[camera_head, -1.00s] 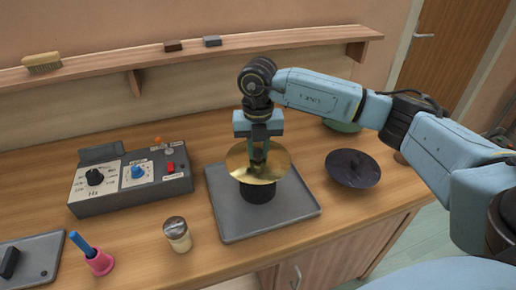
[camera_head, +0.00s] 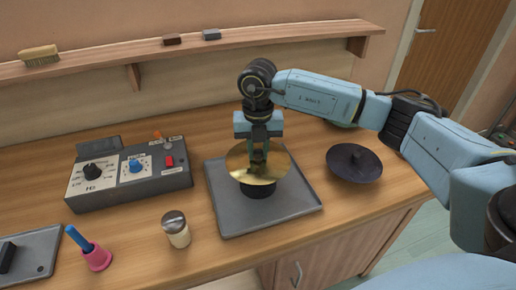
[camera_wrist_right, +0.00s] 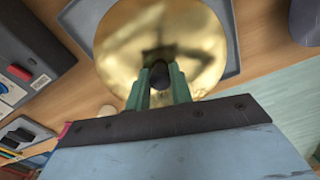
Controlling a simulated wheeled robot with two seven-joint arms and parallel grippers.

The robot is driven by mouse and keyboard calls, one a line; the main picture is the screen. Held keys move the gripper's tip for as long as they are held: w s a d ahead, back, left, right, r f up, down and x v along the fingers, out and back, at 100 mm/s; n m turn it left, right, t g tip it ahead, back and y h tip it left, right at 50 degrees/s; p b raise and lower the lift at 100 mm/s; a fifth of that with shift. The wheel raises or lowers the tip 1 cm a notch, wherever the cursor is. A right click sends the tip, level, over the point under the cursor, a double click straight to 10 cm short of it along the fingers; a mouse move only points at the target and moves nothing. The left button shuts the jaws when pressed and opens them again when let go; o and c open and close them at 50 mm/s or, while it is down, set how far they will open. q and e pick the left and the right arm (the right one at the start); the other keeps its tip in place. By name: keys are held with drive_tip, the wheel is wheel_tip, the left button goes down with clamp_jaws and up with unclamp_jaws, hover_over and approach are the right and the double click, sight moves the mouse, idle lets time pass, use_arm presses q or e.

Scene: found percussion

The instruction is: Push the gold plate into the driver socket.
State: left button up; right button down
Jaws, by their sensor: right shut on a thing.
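The gold plate (camera_head: 272,176) is a round shiny disc, level or nearly so, above a black cylindrical driver (camera_head: 258,191) on a grey tray (camera_head: 296,203). My right gripper (camera_head: 259,160) comes down from above and is shut on the dark knob at the middle of the gold plate. In the right wrist view the gold plate (camera_wrist_right: 150,30) fills the upper middle, and the dark knob (camera_wrist_right: 160,75) sits between the fingers. The driver's socket is hidden under the plate, so I cannot tell how deep the plate's stem sits. My left gripper is not in view.
A dark round plate (camera_head: 353,165) lies right of the tray. A control box (camera_head: 130,185) with knobs stands left. A metal-capped shaker (camera_head: 177,232) and a pink bell (camera_head: 97,259) with a blue handle stand at the front left. A wall shelf (camera_head: 200,53) runs behind.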

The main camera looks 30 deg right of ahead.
sight(258, 151)
drive_tip(key=shift+f, duration=0.35)
drive_tip(key=c, duration=1.2)
unclamp_jaws()
drive_tip(key=shift+o, duration=0.2)
wheel_tip(258, 151, up, 13)
drive_tip(key=shift+r, duration=0.2)
